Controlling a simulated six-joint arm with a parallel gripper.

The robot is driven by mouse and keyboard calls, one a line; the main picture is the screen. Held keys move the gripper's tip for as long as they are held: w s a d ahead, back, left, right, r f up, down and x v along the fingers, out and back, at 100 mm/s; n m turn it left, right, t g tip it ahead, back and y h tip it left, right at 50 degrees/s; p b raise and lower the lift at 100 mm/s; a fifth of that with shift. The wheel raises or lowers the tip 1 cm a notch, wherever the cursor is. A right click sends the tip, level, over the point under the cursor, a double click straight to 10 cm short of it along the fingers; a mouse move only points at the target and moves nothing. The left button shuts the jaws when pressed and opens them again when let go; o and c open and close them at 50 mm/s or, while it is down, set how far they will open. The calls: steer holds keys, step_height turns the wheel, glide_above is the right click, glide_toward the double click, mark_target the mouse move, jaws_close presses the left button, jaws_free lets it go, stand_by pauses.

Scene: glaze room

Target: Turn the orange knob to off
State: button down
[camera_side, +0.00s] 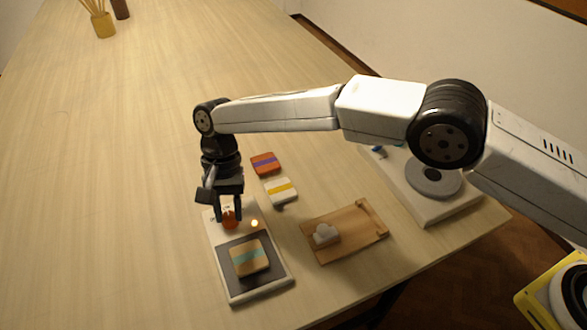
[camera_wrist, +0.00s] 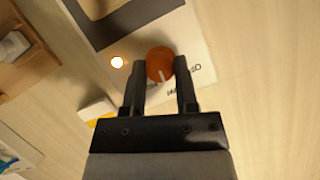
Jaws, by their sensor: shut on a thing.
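The orange knob (camera_side: 229,217) sits at the far end of a white panel (camera_side: 216,232) with a dark plate area (camera_side: 232,285). My gripper (camera_side: 228,216) points down over the knob. In the wrist view the fingers of my gripper (camera_wrist: 161,80) are shut on the orange knob (camera_wrist: 159,62), one on each side. A pale pointer line on the knob aims toward the bottom of that view, near printed lettering that is partly hidden. A small lamp (camera_side: 254,223) beside the knob glows; it also shows bright in the wrist view (camera_wrist: 117,63).
A tan block with a teal stripe (camera_side: 249,258) lies on the dark plate. Orange (camera_side: 265,164) and white (camera_side: 281,191) striped blocks lie beyond. A wooden tray (camera_side: 352,238) holds a pale lump (camera_side: 326,234). A white device with a grey disc (camera_side: 433,181) stands right. The table's left is clear.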

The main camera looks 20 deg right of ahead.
mark_target(228, 213)
steer(key=n+h, duration=0.1)
steer(key=n, duration=0.3)
steer(key=shift+a+n+h, duration=0.1)
steer(key=shift+n+h, duration=0.3)
steer(key=shift+n, duration=0.3)
steer(key=shift+c, duration=1.9)
jaws_free()
steer(key=shift+r, duration=1.65)
steer(key=s+d+r, duration=0.8)
steer(key=s+r, duration=0.1)
steer(key=s, duration=0.2)
steer(key=shift+d+r, duration=0.3)
steer(key=shift+r, duration=0.05)
